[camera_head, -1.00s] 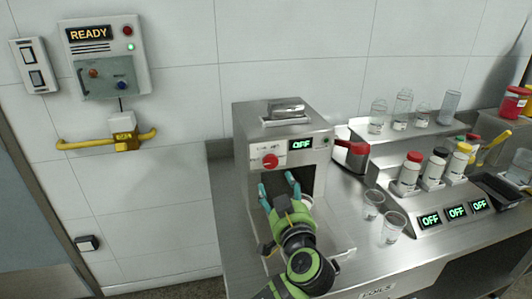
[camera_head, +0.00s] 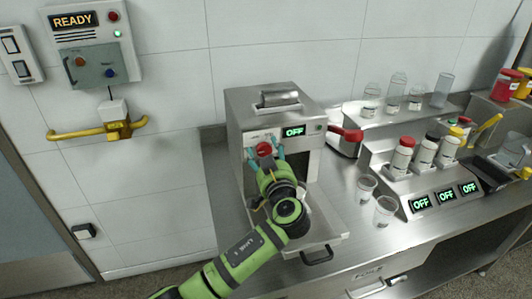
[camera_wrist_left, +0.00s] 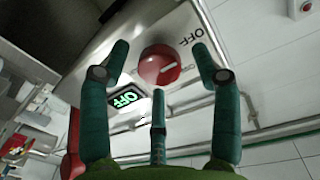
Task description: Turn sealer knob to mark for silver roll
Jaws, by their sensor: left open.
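The sealer (camera_head: 283,125) is a steel box on the counter, with a display (camera_head: 293,132) reading OFF. Its red round knob (camera_head: 264,149) is on the front panel, left of and below the display. In the left wrist view the knob (camera_wrist_left: 159,65) shows a pale pointer line and sits between my fingers, with OFF and other lettering printed beside it. My left gripper (camera_head: 265,160) is open in front of the knob, its teal fingers spread around it without visible contact. No silver roll can be made out. My right gripper is not in view.
Two clear cups (camera_head: 366,189) stand right of the sealer. A rack with capped bottles (camera_head: 402,157) and several OFF displays (camera_head: 447,196) is further right. A red-handled item (camera_head: 346,134) is beside the sealer. A yellow wall rail (camera_head: 75,133) is at left.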

